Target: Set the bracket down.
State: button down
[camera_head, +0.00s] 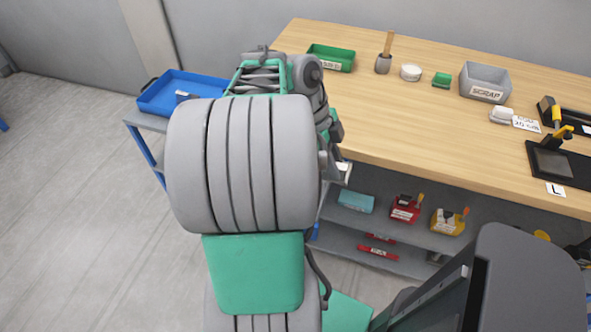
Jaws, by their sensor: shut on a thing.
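My arm fills the middle of the head view, and its large grey links cover the area in front of the workbench's left end. My gripper is hidden behind these links, so its fingers do not show. I cannot make out a bracket for sure. A small pale grey piece (343,172) shows at the arm's right edge, just below the bench's front edge. I cannot tell what it is.
The wooden workbench (440,127) carries a green bin (331,54), a grey SCRAP bin (485,80) and black fixtures (562,165) at right. Its middle front is clear. A blue tray (160,103) stands at left on a grey stand. Shelves below hold red and yellow containers.

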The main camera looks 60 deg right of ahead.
jog(key=w+d+f, duration=0.1)
jog(key=w+f, duration=0.1)
jog(key=w, duration=0.1)
jog(key=w+d+f, duration=0.1)
jog(key=w+f, duration=0.2)
jog(key=w+d+f, duration=0.1)
jog(key=w+f, duration=0.2)
jog(key=shift+w+d+f, duration=0.1)
jog(key=shift+w+d, duration=0.05)
jog(key=shift+w, duration=0.15)
notch_tip(320, 180, down, 3)
jog(key=shift+r+p, duration=0.1)
jog(key=shift+p, duration=0.4)
jog(key=shift+f, duration=0.3)
jog(key=c, duration=1.3)
grip_release()
